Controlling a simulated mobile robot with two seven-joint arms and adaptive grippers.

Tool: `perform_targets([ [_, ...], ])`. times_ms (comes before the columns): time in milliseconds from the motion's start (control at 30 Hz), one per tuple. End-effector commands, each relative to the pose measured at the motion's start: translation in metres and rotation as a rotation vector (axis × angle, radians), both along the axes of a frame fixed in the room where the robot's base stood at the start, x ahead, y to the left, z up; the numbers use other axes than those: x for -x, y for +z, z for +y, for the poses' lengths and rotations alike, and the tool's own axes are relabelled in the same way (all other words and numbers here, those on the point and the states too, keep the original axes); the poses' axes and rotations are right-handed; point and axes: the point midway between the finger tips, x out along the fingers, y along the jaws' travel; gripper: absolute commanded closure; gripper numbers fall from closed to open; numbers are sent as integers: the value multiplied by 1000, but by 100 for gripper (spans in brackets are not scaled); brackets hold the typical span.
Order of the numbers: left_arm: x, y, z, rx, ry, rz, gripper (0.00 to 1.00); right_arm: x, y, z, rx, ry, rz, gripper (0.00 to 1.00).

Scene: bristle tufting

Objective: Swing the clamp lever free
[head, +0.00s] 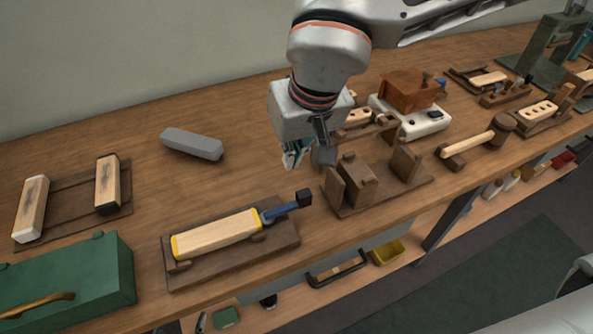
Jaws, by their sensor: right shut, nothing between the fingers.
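The clamp lever (281,210) is a blue bar with a black knob (304,197) at its right end. It lies at the right end of a pale wooden block (217,234) with yellow ends, which sits on a dark wooden base (235,250) near the bench's front edge. My right gripper (291,163) hangs above the bench, up and behind the lever, apart from it. Its fingers are shut and empty, pointing down. Whether the lever's inner end presses on the block, I cannot tell. My left gripper is not in view.
A wooden fixture with upright blocks (358,187) stands right of the lever. A grey rounded bar (192,143) lies behind. A green box (70,280) is at front left, a wooden mallet (480,140) at right. Bare bench lies between the grey bar and the clamp.

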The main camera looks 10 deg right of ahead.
Motion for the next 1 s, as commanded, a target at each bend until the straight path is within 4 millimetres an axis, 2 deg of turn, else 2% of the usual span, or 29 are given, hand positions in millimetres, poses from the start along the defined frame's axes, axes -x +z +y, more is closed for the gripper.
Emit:
perform_targets([
  [100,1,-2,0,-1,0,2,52,-11,8,-13,39,7,-43,100],
  [200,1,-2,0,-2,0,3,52,-14,9,-17,52,10,-56,100],
  [567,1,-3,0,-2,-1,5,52,-14,8,-17,51,11,-55,100],
  [767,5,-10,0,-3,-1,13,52,-20,-14,-15,51,10,-51,100],
  [1000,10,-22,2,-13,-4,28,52,-35,-60,-12,52,10,-48,100],
])
